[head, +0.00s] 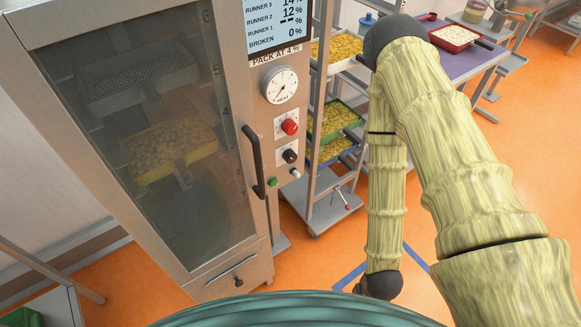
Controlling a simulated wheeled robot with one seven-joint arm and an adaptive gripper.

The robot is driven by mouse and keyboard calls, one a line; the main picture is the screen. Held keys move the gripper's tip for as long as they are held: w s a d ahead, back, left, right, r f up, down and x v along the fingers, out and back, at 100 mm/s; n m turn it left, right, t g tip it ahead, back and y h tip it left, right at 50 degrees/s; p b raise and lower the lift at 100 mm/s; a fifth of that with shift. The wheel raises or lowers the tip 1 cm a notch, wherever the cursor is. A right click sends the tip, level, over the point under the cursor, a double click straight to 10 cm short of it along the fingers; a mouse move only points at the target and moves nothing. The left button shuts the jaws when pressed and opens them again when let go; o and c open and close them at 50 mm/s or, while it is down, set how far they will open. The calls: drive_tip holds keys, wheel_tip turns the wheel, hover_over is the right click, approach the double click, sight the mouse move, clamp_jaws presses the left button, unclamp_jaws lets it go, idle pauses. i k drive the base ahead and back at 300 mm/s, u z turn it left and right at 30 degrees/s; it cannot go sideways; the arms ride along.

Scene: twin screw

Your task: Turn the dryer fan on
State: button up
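The dryer (236,275) is a tall metal cabinet on the left with a dark glass door (110,75) and a black handle (254,160); the door looks shut. The labels by the knobs are too small to read, so I cannot tell which control is the fan. My gripper is not in view; my arm hangs right of the dryer.
A rack (325,215) with several trays of yellow pieces stands just right of the dryer. A purple-topped table (465,62) with a red tray (455,38) is at the back right. Orange floor (305,270) is open before the rack. A yellow tray (170,148) shows inside the dryer.

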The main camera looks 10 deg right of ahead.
sight(289, 155)
drive_tip(key=k, duration=1)
drive_tip(key=z, duration=1.5)
drive_tip(key=i, duration=1.15)
drive_tip(key=u, duration=1.9)
